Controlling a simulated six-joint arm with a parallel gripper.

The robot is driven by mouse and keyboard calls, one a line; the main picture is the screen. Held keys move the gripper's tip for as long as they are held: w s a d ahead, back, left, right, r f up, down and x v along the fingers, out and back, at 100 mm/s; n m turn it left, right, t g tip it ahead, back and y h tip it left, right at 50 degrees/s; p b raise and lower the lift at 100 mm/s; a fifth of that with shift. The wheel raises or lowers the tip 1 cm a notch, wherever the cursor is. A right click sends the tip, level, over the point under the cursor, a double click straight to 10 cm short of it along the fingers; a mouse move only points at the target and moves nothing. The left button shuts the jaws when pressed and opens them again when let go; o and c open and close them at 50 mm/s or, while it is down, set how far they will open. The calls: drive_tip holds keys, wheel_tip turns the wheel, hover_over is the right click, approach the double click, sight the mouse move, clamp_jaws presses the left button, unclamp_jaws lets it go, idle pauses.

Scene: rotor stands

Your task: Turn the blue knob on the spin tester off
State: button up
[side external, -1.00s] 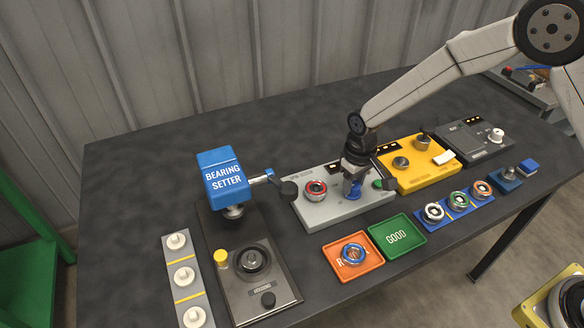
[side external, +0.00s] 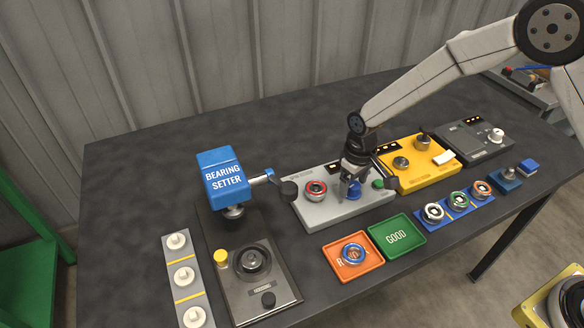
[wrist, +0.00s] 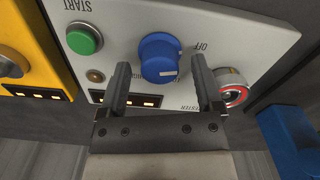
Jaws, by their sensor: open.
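The spin tester is a light grey box (side external: 312,212) in the middle of the table. Its blue knob (side external: 354,190) is on the top face, between a red-ringed rotor (side external: 316,190) and a green button (side external: 379,184). In the wrist view the blue knob (wrist: 158,50) has a pale mark on the side toward me, and the OFF label is at its upper right. The other label is partly hidden by a finger. My gripper (wrist: 160,62) is open, one finger on each side of the knob. I cannot tell whether the fingers touch it.
The yellow station (side external: 425,180) stands close on the right. The blue bearing setter (side external: 226,180) stands on the left. The orange tray (side external: 345,272) with a rotor and the green GOOD tray (side external: 410,222) lie in front. Bare table lies behind.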

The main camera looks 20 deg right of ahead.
sight(354, 184)
drive_tip(key=shift+r, duration=3.9)
drive_tip(key=s+d+r+m+t, duration=0.1)
drive_tip(key=s+d, duration=0.4)
drive_tip(key=s, duration=0.4)
drive_tip(key=s+d+r+m+t, duration=0.1)
drive_tip(key=s+d+m, duration=0.1)
drive_tip(key=s+d, duration=0.4)
drive_tip(key=s, duration=0.3)
drive_tip(key=shift+r+t, duration=0.3)
drive_tip(key=shift+d, duration=0.1)
